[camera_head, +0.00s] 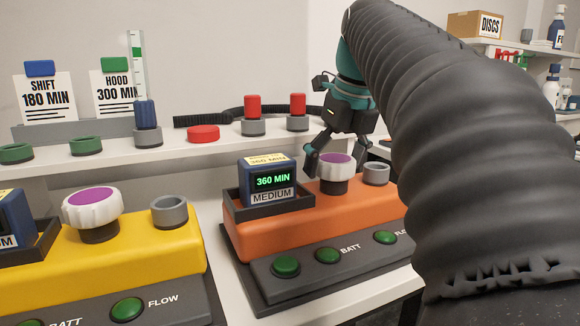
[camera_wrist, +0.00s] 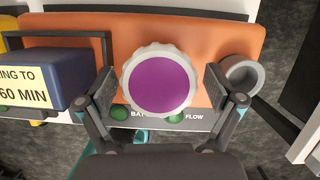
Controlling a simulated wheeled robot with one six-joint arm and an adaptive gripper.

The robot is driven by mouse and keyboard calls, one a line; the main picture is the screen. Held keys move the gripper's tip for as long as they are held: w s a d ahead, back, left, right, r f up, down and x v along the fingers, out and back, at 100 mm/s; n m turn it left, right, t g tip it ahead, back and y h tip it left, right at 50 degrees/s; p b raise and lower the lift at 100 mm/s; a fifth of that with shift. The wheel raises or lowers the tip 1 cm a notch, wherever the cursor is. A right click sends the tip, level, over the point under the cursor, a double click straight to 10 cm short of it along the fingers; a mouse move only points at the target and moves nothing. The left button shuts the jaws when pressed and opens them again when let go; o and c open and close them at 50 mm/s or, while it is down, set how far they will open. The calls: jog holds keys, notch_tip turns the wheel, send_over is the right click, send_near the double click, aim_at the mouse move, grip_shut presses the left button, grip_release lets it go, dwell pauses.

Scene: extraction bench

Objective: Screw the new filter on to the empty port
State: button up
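A white ribbed filter with a purple top (camera_head: 336,165) stands upright on a dark stem on the orange unit (camera_head: 260,235). In the wrist view this filter (camera_wrist: 160,83) lies between the two fingers of my gripper (camera_wrist: 160,92). The fingers are apart, one on each side, with a narrow gap to it. I cannot tell which filter is new.
A box reading 360 MIN, MEDIUM (camera_head: 273,182) sits in a tray left of the filter. A yellow unit (camera_head: 140,245) has another purple-topped filter (camera_head: 93,208) and an empty grey port (camera_head: 169,211). Behind, a shelf holds red-capped pieces (camera_head: 252,106), a red disc (camera_head: 203,132) and green ports (camera_head: 86,145).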

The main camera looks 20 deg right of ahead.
dwell(0.3)
jog(key=n+y, duration=0.1)
jog(key=n, duration=0.2)
jog(key=shift+n, duration=0.3)
jog(key=n+g+y, duration=0.1)
jog(key=n, duration=0.3)
jog(key=n+g, duration=0.1)
jog(key=n, duration=0.2)
jog(key=n+g+y, duration=0.1)
jog(key=n, duration=0.3)
jog(key=shift+c, duration=0.3)
